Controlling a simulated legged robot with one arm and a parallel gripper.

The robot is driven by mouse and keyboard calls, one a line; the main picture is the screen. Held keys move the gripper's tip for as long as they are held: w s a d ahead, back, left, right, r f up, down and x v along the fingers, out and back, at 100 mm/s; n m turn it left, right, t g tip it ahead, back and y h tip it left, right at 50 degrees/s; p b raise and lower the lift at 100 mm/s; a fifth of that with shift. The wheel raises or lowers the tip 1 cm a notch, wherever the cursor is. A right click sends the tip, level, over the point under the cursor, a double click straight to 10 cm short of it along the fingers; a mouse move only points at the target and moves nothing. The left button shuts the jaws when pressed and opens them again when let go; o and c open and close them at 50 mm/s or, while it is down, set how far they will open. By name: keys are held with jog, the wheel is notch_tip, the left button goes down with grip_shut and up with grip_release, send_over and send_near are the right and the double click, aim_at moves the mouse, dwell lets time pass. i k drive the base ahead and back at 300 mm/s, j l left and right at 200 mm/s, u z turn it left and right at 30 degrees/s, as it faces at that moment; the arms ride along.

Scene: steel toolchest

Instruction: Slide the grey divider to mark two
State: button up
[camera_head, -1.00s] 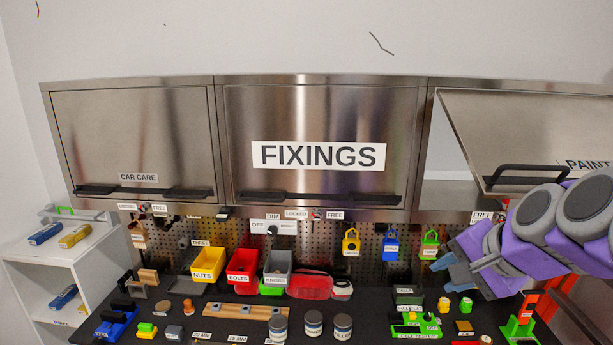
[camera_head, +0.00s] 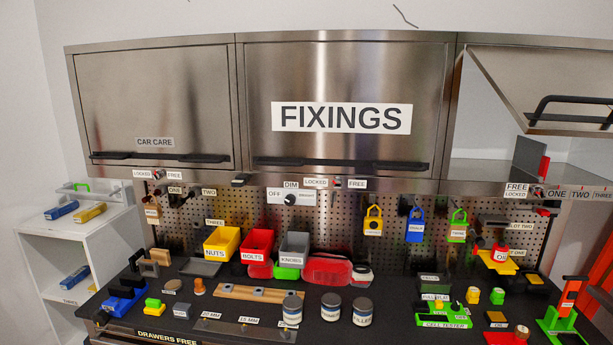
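The open cabinet (camera_head: 480,170) at the upper right has a strip below its shelf with the marks ONE (camera_head: 556,192), TWO (camera_head: 580,193) and THREE (camera_head: 605,194). A dark grey upright panel (camera_head: 527,154), which looks like the divider, stands on the shelf left of mark ONE. A red piece (camera_head: 543,168) shows at its right side. The right end of the cabinet is cut off by the picture edge.
The raised door (camera_head: 550,85) with a black handle (camera_head: 570,105) hangs over the open cabinet. A FREE/LOCKED latch (camera_head: 537,192) sits below its shelf. Padlocks (camera_head: 414,225) hang on the pegboard. The worktop below holds bins, tins (camera_head: 331,306) and a green cell tester (camera_head: 443,317).

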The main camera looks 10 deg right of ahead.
aim_at(529, 155)
jog(key=l+z, duration=0.2)
jog(key=z, duration=1.25)
